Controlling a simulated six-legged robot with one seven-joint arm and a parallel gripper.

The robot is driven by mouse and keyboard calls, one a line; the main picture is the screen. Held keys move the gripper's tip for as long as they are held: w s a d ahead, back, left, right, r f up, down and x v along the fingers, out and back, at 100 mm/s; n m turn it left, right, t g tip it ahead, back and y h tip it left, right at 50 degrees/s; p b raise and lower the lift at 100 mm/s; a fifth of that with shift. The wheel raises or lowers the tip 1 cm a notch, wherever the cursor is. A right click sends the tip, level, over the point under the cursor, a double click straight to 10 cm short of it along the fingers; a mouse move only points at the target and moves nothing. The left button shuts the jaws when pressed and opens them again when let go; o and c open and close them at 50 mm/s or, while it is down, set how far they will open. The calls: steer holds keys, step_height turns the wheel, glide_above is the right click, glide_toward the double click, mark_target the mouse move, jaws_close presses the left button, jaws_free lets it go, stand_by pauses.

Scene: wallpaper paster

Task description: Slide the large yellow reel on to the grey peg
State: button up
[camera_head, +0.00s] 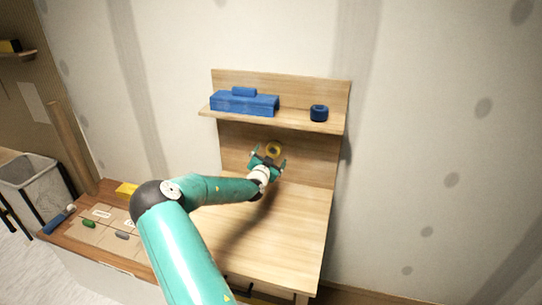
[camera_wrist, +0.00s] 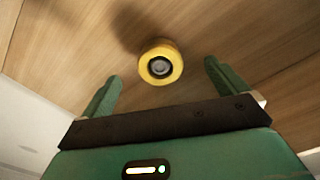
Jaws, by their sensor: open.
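The yellow reel (camera_wrist: 160,47) is at the wooden back panel, ahead of my gripper. The round end of the grey peg (camera_wrist: 160,67) shows inside its hole, so the reel is around the peg. How far along the peg it sits is hard to tell. In the head view the reel (camera_head: 274,144) shows under the shelf, partly covered by my gripper (camera_head: 267,154). In the wrist view my gripper (camera_wrist: 162,72) is open and empty. Its two fingers are apart to the left and right of the reel, and neither touches it.
A shelf (camera_head: 325,126) above holds a blue block-like object (camera_head: 244,103) and a dark blue ring (camera_head: 319,113). The bench top (camera_head: 290,232) below is clear. At the left are a tray board (camera_head: 107,225) with small items, a yellow object (camera_head: 126,189) and a bin (camera_head: 30,170).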

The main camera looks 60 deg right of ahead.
steer(key=shift+s+a, duration=0.2)
steer(key=shift+a, duration=0.85)
steer(key=shift+s+a, duration=0.15)
steer(key=shift+a, duration=0.9)
